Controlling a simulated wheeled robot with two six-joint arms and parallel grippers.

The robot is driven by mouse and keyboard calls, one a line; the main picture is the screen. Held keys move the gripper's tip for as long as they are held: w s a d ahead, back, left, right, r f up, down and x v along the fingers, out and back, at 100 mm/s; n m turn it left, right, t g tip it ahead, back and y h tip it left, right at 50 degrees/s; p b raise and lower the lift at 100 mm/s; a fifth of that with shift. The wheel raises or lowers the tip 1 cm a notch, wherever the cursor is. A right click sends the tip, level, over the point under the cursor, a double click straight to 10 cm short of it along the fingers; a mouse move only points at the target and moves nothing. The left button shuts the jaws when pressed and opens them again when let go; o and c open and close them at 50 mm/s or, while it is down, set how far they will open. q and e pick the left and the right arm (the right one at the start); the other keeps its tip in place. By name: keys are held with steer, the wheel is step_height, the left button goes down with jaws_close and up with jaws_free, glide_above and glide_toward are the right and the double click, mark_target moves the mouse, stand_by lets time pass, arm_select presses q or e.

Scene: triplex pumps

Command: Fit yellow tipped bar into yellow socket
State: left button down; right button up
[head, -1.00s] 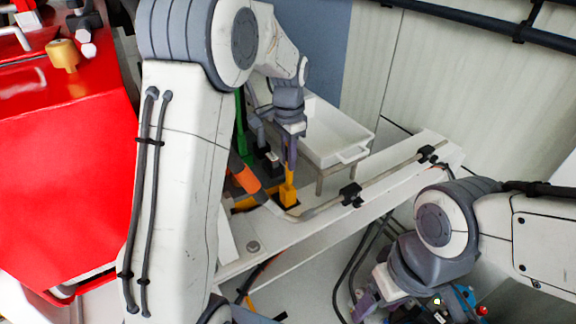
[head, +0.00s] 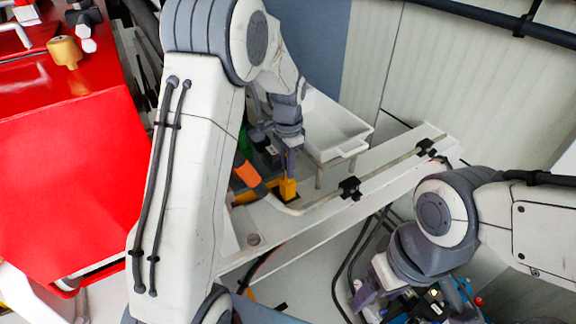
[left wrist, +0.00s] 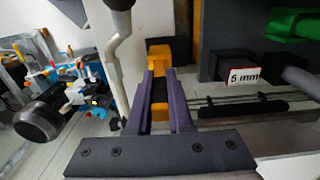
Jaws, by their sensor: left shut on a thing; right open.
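My left gripper (head: 289,166) reaches down over the white shelf and is shut on the yellow-tipped bar. In the left wrist view the purple fingers (left wrist: 159,105) close around the bar (left wrist: 159,90), which shows a black band between yellow parts. A yellow block (head: 289,188) sits at the shelf right below the fingers; it looks like the yellow socket. Yellow also shows beyond the fingertips in the left wrist view (left wrist: 160,53). I cannot tell how deep the bar sits in it. My right gripper (head: 376,298) is open, low at the right, away from the shelf.
A white tray (head: 335,130) stands behind the shelf (head: 325,208). A pipe with black clamps (head: 349,188) runs along the shelf. An orange grip (head: 247,173) is close left of the yellow block. A black block labelled 5 mm (left wrist: 270,72) is nearby. A red housing (head: 65,170) fills the left.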

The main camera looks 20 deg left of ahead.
arm_select(q)
steer(key=c, duration=0.8)
jaws_free()
steer(key=shift+c, duration=0.2)
steer(key=shift+r, duration=0.2)
step_height(320, 180, up, 13)
steer(key=shift+f+b, duration=0.15)
steer(key=shift+b, duration=0.6)
steer(key=s+d, duration=0.6)
steer(key=d, duration=0.2)
steer(key=s+d+f, duration=0.2)
steer(key=s, duration=0.5)
steer(key=s+d+f, duration=0.2)
steer(key=s+d, duration=0.1)
steer(key=s, duration=0.5)
steer(key=s+d+f+h, duration=0.1)
steer(key=s+d+f, duration=0.1)
steer(key=s, duration=0.6)
steer(key=shift+d+f, duration=0.35)
steer(key=shift+f, duration=0.05)
